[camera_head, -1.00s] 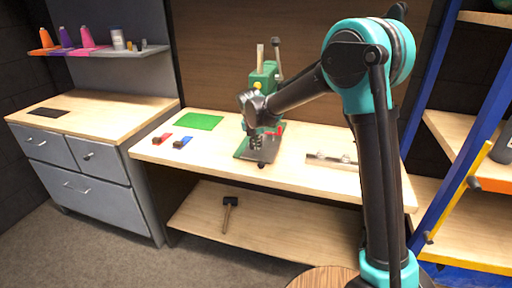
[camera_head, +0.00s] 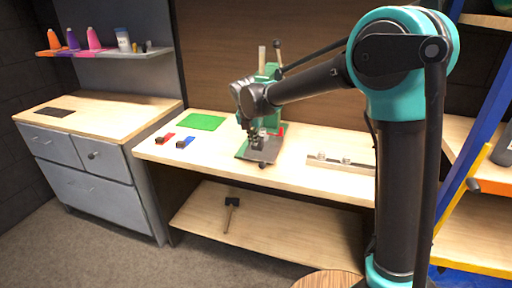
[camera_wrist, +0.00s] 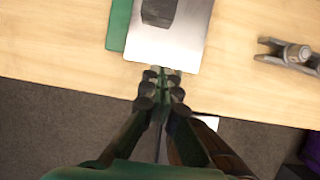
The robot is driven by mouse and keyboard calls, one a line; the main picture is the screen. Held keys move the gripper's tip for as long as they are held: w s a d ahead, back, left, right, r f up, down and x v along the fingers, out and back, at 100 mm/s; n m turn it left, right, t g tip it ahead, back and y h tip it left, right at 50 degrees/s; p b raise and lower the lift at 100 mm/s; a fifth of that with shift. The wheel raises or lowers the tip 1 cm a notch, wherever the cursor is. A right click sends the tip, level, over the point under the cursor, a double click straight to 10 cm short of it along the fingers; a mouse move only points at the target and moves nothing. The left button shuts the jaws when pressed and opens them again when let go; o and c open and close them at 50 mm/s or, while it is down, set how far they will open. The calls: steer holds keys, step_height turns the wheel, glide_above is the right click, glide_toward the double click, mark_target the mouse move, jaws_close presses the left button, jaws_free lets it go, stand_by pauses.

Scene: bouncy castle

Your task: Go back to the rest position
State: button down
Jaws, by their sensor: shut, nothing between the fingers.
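My gripper (camera_head: 254,143) hangs in front of the green drill press (camera_head: 268,122), above or near its base plate, at the end of my arm. In the wrist view my gripper (camera_wrist: 161,76) is shut with its fingertips together and nothing between them. The fingertips appear over the front edge of the workbench, next to the grey metal plate (camera_wrist: 172,42) of the press. My gripper hides part of the press in the head view. I cannot tell how high my fingertips are above the bench.
The workbench (camera_head: 315,178) also holds a green mat (camera_head: 202,122), a red block (camera_head: 166,138), a blue block (camera_head: 186,142) and a metal rail (camera_head: 340,163). A hammer (camera_head: 231,213) lies on the lower shelf. A grey drawer cabinet (camera_head: 95,185) stands left. Floor in front is open.

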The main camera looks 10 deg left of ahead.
steer(key=s+d+f+m, duration=0.1)
steer(key=s+d+m, duration=0.3)
steer(key=d+m, duration=0.6)
steer(key=s+d+f+m, duration=0.1)
steer(key=s+d+m, duration=0.35)
steer(key=d, duration=0.95)
steer(key=s+d+f+m, duration=0.5)
steer(key=s+d+m, duration=0.2)
steer(key=m, duration=0.3)
steer(key=s+d+f+m, duration=0.5)
steer(key=s+d+m, duration=0.3)
steer(key=m, duration=0.2)
steer(key=shift+s+d, duration=0.25)
steer(key=shift+s, duration=0.05)
steer(key=shift+m, duration=0.25)
